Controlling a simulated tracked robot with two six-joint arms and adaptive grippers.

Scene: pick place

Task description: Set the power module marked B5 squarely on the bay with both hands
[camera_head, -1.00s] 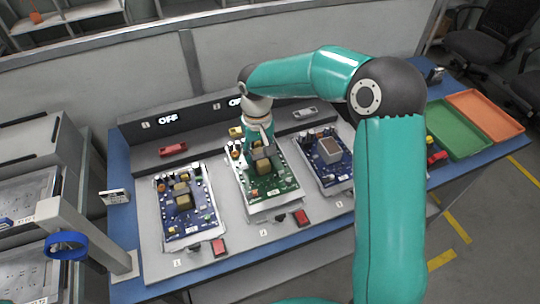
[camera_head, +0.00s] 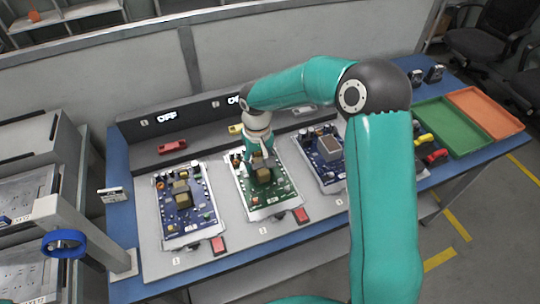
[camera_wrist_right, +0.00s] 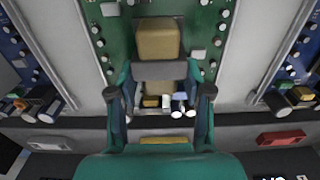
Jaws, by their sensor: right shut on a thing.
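A green circuit module (camera_head: 283,198) with a tan-topped block (camera_head: 262,175) lies at the middle bay (camera_head: 235,226) of the grey fixture. I cannot read a B5 mark on it. My right gripper (camera_head: 257,165) reaches down onto its far part. In the right wrist view, the gripper's fingers (camera_wrist_right: 160,92) close on either side of a grey part just below the tan block (camera_wrist_right: 159,40) of the green module (camera_wrist_right: 186,45). I cannot tell whether the module is fully seated. My left gripper is not in view.
Blue modules stand left (camera_head: 198,222) and right (camera_head: 310,165) of the middle bay. A green tray (camera_head: 455,125), an orange tray (camera_head: 485,112) and yellow and red-handled tools (camera_head: 434,156) lie at the right.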

